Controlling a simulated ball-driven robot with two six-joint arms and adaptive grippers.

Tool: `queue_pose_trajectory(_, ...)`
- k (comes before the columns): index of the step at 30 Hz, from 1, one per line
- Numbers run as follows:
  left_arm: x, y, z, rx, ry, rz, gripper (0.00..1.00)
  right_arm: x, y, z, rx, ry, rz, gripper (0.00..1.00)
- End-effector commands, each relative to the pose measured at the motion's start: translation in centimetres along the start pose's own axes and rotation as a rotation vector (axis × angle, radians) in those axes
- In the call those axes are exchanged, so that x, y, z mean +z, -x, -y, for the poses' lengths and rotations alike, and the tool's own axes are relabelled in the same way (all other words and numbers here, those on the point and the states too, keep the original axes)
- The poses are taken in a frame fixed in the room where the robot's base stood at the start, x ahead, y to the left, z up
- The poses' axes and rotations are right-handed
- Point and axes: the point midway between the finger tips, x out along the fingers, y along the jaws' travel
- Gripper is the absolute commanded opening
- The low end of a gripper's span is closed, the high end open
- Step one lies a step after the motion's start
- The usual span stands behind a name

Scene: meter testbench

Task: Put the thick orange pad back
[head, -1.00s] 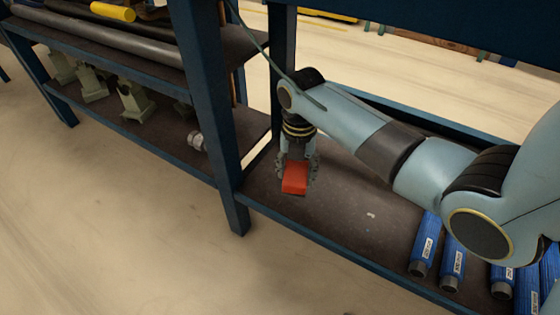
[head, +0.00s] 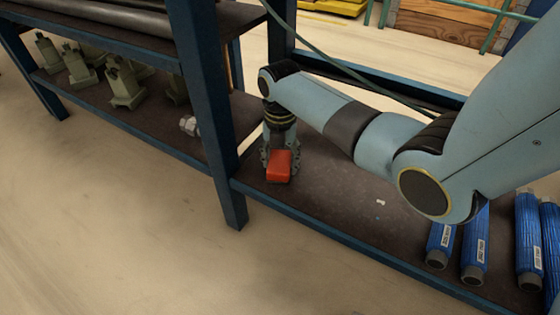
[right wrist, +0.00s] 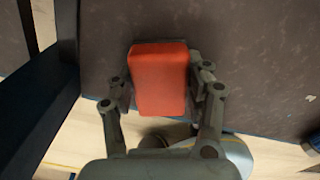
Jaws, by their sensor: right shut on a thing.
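The thick orange pad (head: 280,166) is a red-orange block over the dark shelf (head: 335,205), close to the blue upright. My right gripper (head: 279,160) is shut on it, pointing down, with a finger on each side. In the right wrist view the pad (right wrist: 160,80) sits between the two fingers (right wrist: 160,95), with the dark shelf surface behind it. I cannot tell whether the pad touches the shelf. My left gripper is not in view.
A blue upright (head: 205,110) stands just left of the gripper. Grey-green fixtures (head: 124,85) and a metal fitting (head: 189,125) are on the left shelf. The shelf between pad and cylinders is mostly clear.

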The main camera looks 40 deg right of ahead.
Motion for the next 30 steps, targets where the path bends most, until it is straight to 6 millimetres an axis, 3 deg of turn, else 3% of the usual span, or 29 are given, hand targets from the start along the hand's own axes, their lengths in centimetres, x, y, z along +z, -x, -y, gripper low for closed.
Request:
queue_pose_trajectory(11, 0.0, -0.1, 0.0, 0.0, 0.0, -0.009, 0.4, 0.1, -0.2, 0.0, 0.001, 0.0, 0.001, 0.2)
queue_pose_trajectory(12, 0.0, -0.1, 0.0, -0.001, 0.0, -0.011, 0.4, 0.1, -0.3, -0.1, 0.001, 0.0, 0.001, 0.53)
queue_pose_trajectory(17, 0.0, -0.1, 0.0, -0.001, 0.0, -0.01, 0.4, 0.0, -0.2, 0.0, 0.001, 0.0, 0.001, 0.73)
queue_pose_trajectory(25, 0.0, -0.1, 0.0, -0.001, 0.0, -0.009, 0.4, 0.0, -0.2, 0.0, 0.001, 0.0, 0.001, 0.73)
queue_pose_trajectory(30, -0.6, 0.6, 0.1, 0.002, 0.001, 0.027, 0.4, 0.1, 0.9, -0.1, 0.002, 0.0, 0.003, 0.73)
